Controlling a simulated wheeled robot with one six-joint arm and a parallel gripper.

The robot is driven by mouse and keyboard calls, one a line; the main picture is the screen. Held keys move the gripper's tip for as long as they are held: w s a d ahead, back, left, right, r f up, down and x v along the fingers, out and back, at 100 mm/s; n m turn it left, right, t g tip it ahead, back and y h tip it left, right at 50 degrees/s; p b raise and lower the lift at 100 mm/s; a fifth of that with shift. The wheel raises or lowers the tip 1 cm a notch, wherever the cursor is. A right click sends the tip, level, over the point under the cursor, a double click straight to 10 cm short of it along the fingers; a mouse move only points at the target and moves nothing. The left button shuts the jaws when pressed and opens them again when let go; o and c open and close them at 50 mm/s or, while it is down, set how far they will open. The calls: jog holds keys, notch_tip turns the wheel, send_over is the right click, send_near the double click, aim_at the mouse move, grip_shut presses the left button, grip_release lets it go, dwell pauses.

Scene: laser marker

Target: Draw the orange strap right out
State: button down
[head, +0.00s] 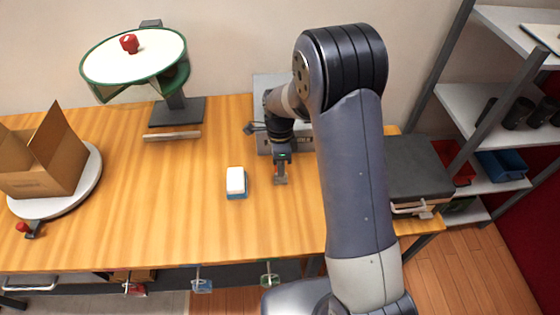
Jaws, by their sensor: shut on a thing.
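My gripper (281,163) is low over the right part of the wooden table, in front of the grey machine (262,88), which my arm largely covers.
A white-and-blue block (236,182) lies left of my gripper. A green-rimmed round disc (133,57) on a stand is at the back left. An open cardboard box (43,165) sits on a round plate (88,180). A dark-topped unit (418,168) stands right. The table's middle is clear.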

jog(key=s+b, duration=0.1)
jog(key=s, duration=1.5)
jog(key=shift+s+b, duration=0.4)
jog(key=c, duration=1.8)
grip_release()
jog(key=shift+s, duration=0.1)
jog(key=shift+o, duration=1.2)
jog(key=shift+r, duration=0.1)
jog(key=shift+w+r, duration=0.2)
jog(key=shift+r, duration=0.1)
notch_tip(320, 180, up, 10)
jog(key=w, duration=0.2)
jog(key=shift+s+f, duration=0.1)
